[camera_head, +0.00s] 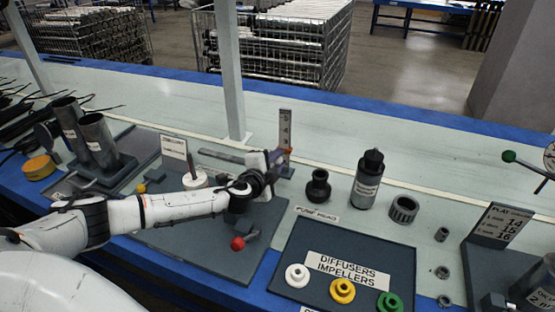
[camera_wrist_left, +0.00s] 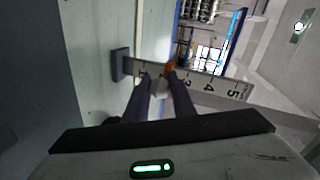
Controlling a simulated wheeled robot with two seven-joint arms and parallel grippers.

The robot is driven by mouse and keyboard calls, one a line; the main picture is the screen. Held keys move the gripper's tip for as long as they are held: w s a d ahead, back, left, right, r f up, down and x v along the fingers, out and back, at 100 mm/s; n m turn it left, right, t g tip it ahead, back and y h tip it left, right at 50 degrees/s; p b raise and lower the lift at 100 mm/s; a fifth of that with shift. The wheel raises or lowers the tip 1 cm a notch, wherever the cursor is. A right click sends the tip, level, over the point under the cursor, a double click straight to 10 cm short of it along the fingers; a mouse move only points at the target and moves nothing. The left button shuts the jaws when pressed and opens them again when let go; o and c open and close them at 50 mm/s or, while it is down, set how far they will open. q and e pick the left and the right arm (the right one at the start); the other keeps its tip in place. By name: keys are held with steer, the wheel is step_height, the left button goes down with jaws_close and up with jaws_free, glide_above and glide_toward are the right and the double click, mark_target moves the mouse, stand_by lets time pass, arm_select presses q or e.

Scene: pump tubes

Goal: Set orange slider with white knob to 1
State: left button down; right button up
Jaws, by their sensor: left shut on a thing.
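The upright grey scale (camera_head: 285,125) with printed numbers stands at the back middle of the bench. It shows sideways in the wrist view (camera_wrist_left: 222,88), with 5 toward the right and its base at left. The orange slider (camera_wrist_left: 169,68) sits on the scale, on the low side of the 3, around 2; its exact reading is partly hidden. My left gripper (camera_head: 278,157) is at the slider in the head view. In the wrist view its fingers (camera_wrist_left: 161,78) are shut on the pale knob (camera_wrist_left: 161,87), which they partly cover. My right gripper is not in view.
A red-knobbed lever (camera_head: 238,243) stands on the grey board below my left arm. A black fitting (camera_head: 318,187) and a dark bottle (camera_head: 368,180) stand right of the scale. The pale bench behind is mostly clear.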

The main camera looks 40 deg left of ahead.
arm_select(q)
step_height(320, 180, down, 2)
steer(key=shift+f+b, duration=0.1)
steer(key=shift+b, duration=0.25)
steer(key=c, duration=1.5)
jaws_free()
steer(key=shift+r, duration=0.2)
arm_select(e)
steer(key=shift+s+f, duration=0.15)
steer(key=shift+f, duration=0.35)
arm_select(q)
steer(key=shift+s, duration=0.1)
steer(key=shift+s, duration=0.2)
steer(key=p+v, duration=0.2)
steer(key=v, duration=0.7)
steer(key=shift+d+r, duration=0.1)
steer(key=shift+r, duration=0.05)
steer(key=shift+s+r, duration=0.1)
steer(key=shift+s, duration=0.2)
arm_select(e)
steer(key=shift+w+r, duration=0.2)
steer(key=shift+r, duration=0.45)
